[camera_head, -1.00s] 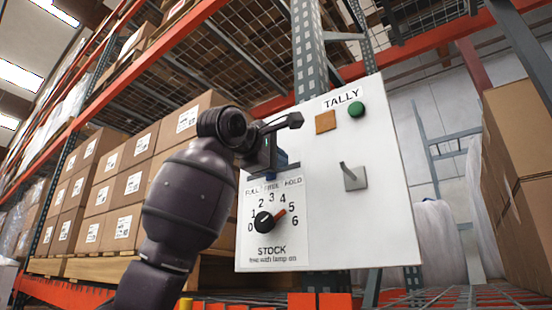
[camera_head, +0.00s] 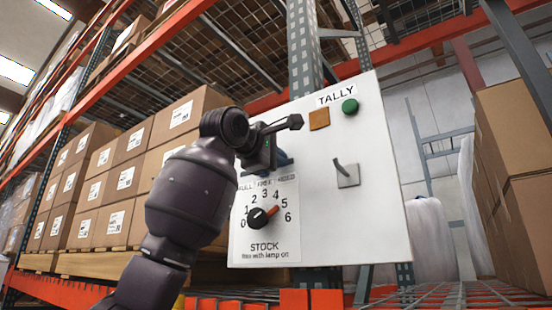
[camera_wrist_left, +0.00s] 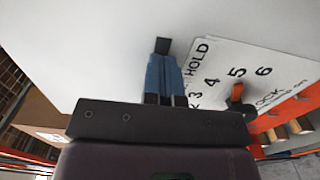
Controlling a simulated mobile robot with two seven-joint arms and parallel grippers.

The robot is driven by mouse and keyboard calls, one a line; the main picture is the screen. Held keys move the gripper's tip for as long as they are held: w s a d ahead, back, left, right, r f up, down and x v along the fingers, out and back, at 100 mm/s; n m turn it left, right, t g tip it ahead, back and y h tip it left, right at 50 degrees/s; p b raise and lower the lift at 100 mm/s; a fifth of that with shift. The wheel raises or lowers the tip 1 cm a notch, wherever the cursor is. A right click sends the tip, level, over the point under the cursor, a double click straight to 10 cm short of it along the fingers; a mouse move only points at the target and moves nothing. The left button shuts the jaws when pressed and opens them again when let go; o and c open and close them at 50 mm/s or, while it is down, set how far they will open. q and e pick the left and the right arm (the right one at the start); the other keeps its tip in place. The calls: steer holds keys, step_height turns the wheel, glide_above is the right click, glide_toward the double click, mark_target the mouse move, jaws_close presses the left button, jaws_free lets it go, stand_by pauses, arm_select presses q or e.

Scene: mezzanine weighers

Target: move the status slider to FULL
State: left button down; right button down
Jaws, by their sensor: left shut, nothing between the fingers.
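The white panel (camera_head: 380,215) carries a label row FULL, FREE, HOLD (camera_head: 286,177) above the STOCK dial. My left gripper (camera_head: 281,158) is at the panel just above this row, near HOLD, and covers the status slider's place. In the left wrist view its two blue fingers (camera_wrist_left: 164,62) are together and empty, beside the word HOLD (camera_wrist_left: 200,52). A short dark piece (camera_wrist_left: 162,45), likely the end of the slider's track, shows past the fingertips. The slider's knob is hidden, so I cannot tell its position or whether the fingers touch it. My right gripper is not in view.
Below the row is the STOCK dial (camera_head: 258,218), its orange pointer toward 5. A grey lever (camera_head: 346,174), a green button or lamp (camera_head: 350,107) and an orange square (camera_head: 319,119) lie to the right. Boxes (camera_head: 120,175) fill the rack at left.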

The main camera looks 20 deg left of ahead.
arm_select(q)
steer(key=shift+w+a, duration=0.2)
steer(key=shift+a, duration=0.4)
steer(key=shift+w+a, duration=0.2)
steer(key=shift+a, duration=0.4)
steer(key=shift+w+a, duration=0.15)
steer(key=shift+a, duration=0.3)
steer(key=shift+w+a, duration=0.35)
steer(key=shift+a, duration=0.5)
steer(key=shift+w+a, duration=0.3)
steer(key=shift+a, duration=0.55)
steer(key=shift+s+d, duration=0.1)
steer(key=shift+d, duration=0.1)
steer(key=shift+s+d+b, duration=0.2)
steer(key=shift+d+b, duration=0.15)
steer(key=shift+d, duration=0.2)
steer(key=shift+s, duration=0.1)
steer(key=b+v, duration=0.5)
steer(key=v, duration=0.4)
steer(key=shift+s+a, duration=0.2)
steer(key=shift+s, duration=0.15)
stand_by(0.4)
